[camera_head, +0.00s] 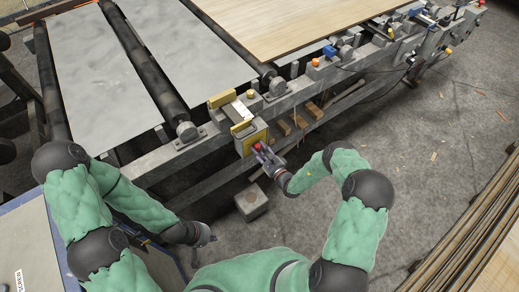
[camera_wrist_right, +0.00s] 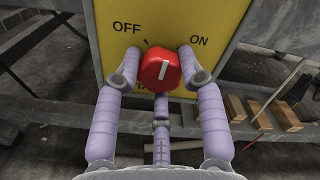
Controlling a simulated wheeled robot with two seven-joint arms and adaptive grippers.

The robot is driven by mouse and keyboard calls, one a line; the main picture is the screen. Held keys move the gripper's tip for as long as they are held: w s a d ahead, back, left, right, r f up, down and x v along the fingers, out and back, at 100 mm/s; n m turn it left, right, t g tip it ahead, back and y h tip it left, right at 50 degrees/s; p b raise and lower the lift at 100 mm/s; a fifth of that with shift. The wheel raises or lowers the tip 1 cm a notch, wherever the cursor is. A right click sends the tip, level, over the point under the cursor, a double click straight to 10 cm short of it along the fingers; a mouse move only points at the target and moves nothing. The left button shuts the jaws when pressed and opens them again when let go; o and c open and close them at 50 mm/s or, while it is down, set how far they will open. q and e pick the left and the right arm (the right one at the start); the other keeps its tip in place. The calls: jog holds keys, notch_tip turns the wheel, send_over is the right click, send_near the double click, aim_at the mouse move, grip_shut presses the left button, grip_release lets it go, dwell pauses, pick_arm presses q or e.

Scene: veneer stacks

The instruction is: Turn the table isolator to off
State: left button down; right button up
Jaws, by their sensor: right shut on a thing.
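The table isolator is a red rotary knob (camera_wrist_right: 161,70) on a yellow plate (camera_wrist_right: 225,22) marked OFF at upper left and ON at upper right. The knob's white line points nearly straight up, between the two labels. In the head view the knob (camera_head: 257,146) sits on the front of a grey box on the table frame. My right gripper (camera_head: 265,153) is shut on the knob; in the right wrist view its fingers (camera_wrist_right: 160,62) are on both sides of it. My left gripper (camera_head: 207,238) hangs low at the left, away from the isolator, its jaws too small to read.
The roller table frame (camera_head: 225,125) carries grey sheets (camera_head: 185,40) and a wooden veneer sheet (camera_head: 290,22). A grey box (camera_head: 251,203) stands on the floor below the isolator. Stacked boards (camera_head: 480,240) lie at lower right.

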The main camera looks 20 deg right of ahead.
jog(key=n, duration=0.4)
jog(key=shift+d+n, duration=0.1)
jog(key=shift+n, duration=0.2)
jog(key=n+p, duration=0.1)
jog(key=n, duration=0.3)
jog(key=shift+n, duration=0.4)
jog(key=o, duration=1.2)
jog(key=shift+c, duration=0.2)
jog(key=v, duration=1.2)
